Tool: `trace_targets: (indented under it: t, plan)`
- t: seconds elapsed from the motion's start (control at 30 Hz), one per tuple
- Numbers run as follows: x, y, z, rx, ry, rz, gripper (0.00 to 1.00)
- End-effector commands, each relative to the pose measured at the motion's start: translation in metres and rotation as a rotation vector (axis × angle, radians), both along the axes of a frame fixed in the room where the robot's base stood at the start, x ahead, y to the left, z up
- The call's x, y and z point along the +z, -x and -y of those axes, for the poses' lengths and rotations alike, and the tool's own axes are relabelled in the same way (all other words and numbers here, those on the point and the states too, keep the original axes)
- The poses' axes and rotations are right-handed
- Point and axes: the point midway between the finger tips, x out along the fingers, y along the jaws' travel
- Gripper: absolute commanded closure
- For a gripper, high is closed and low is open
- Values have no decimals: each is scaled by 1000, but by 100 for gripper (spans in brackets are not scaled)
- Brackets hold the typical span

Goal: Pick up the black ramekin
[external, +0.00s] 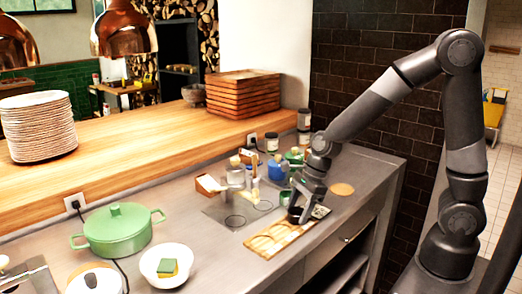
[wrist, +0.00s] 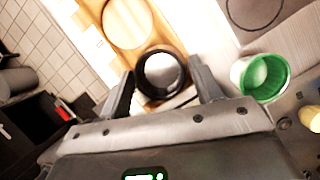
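The black ramekin (wrist: 162,74) is a small round dark cup with a pale inside. It stands at one end of a wooden board (wrist: 150,35) in the wrist view. My gripper (wrist: 160,84) is open, with one finger on each side of the ramekin; gaps seem to show between the fingers and its wall. In the external view my gripper (external: 305,202) points down at the board (external: 262,252) on the steel counter, and the ramekin (external: 296,214) shows dark beneath it, partly hidden by the fingers. I cannot tell whether the fingers touch it.
A green cup (wrist: 246,76) stands close to the right finger. Bottles and a blue pot (external: 277,171) crowd the counter behind my gripper. A green lidded pot (external: 116,232) and a white bowl (external: 160,277) with sponges stand left. The counter's front edge is close to the board.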

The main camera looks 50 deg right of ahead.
Motion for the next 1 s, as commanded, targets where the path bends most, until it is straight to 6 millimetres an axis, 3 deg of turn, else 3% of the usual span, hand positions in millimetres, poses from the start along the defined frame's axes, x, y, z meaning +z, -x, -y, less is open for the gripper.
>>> trace_targets:
  t: [0.4, 0.77, 1.0]
  plan:
    - [0, 0, 0, 0, 0, 0, 75]
    - [5, 0, 0, 0, -1, 1, 76]
    - [36, -1, 0, 0, -2, 6, 76]
